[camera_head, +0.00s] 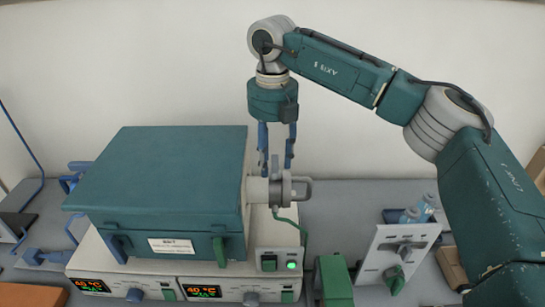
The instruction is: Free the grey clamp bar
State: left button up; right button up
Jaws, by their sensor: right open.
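A teal muffle furnace (165,180) with a closed lid sits on a pale control base. On its right side is a light stub with a grey clamp-like fitting (281,190) and a looped handle; this looks like the grey clamp bar, though I cannot be sure. My right gripper (276,165) points straight down just above this fitting. Its two dark blue fingers are apart with nothing visible between them. I cannot tell whether the fingertips touch the fitting. My left gripper is not in view.
Two displays (203,292) and a lit green lamp (291,265) are on the base's front. A green cable hangs below the fitting. A panel with a lever (402,247) and a green block (335,281) stand at the right. Blue brackets (45,257) are at the left.

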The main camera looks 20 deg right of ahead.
aim_at(273, 163)
notch_tip(273, 163, up, 12)
dwell(0.4)
jog(key=shift+f, duration=0.1)
dwell(0.4)
